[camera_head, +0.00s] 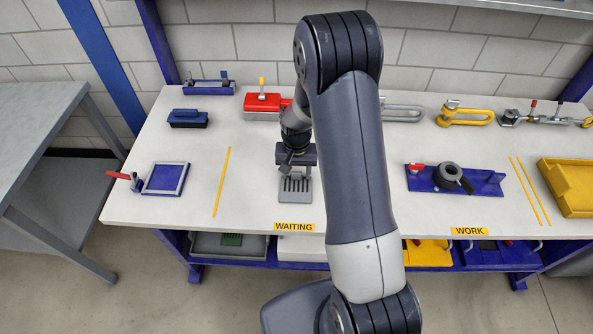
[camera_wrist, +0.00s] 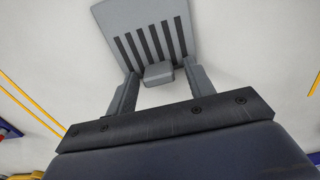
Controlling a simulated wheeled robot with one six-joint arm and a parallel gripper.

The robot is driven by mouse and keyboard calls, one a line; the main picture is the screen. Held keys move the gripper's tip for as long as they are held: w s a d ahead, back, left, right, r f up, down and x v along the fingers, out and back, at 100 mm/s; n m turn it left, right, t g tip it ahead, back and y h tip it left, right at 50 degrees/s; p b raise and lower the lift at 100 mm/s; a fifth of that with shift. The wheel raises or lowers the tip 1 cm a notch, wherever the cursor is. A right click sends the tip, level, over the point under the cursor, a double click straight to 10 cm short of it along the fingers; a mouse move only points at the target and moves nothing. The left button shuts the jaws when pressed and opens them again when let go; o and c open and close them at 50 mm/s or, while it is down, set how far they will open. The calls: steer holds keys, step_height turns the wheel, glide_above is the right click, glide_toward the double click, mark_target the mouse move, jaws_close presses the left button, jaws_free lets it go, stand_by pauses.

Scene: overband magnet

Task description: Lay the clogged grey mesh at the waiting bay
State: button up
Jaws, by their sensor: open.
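The grey mesh (camera_head: 295,190) appears to be the flat grey plate with several dark slots, lying on the white bench just behind the yellow WAITING label (camera_head: 293,227). In the wrist view the slotted plate (camera_wrist: 148,40) fills the top middle, with a small grey tab (camera_wrist: 159,74) at its near edge. My gripper (camera_head: 296,168) is at the plate's far end, low over the bench. In the wrist view my gripper (camera_wrist: 160,85) is open, with a finger on each side of the tab and a gap showing on both sides. Whether the slots are clogged is not clear.
A blue frame with a red handle (camera_head: 165,178) sits at the left. A red box (camera_head: 262,104) and blue block (camera_head: 188,118) stand behind. A blue fixture (camera_head: 485,182) and yellow tray (camera_head: 570,185) are at right. Bench is clear around the plate; my arm hides its middle.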

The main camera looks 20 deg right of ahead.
steer(key=shift+r, duration=0.1)
step_height(320, 180, up, 12)
steer(key=shift+b, duration=0.3)
stand_by(0.5)
step_height(320, 180, down, 12)
steer(key=shift+r+p, duration=0.1)
steer(key=shift+p, duration=0.3)
steer(key=shift+r, duration=0.95)
